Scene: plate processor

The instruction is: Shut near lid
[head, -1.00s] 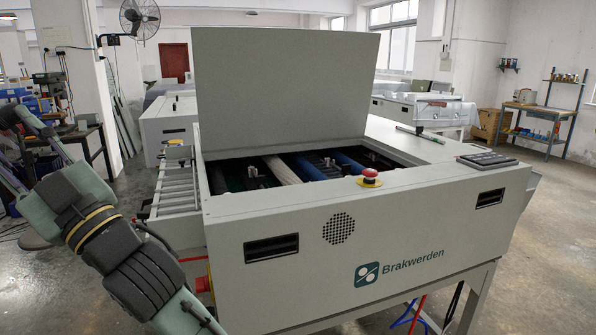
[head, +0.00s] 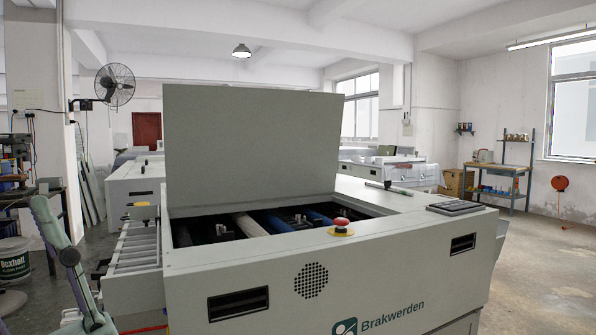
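The near lid (head: 250,150) of the pale grey plate processor (head: 385,262) stands open and upright at the back of the opening. Dark, blue and cream rollers (head: 270,221) show in the open bay below it. My gripper is out of view. Only part of my green and dark grey arm shows at the lower left, left of the processor and apart from the lid.
A red stop button (head: 341,223) and a dark control panel (head: 455,207) sit on the processor's top. A roller feed table (head: 136,245) joins its left side. Another machine (head: 133,185) stands behind. The floor at right is clear.

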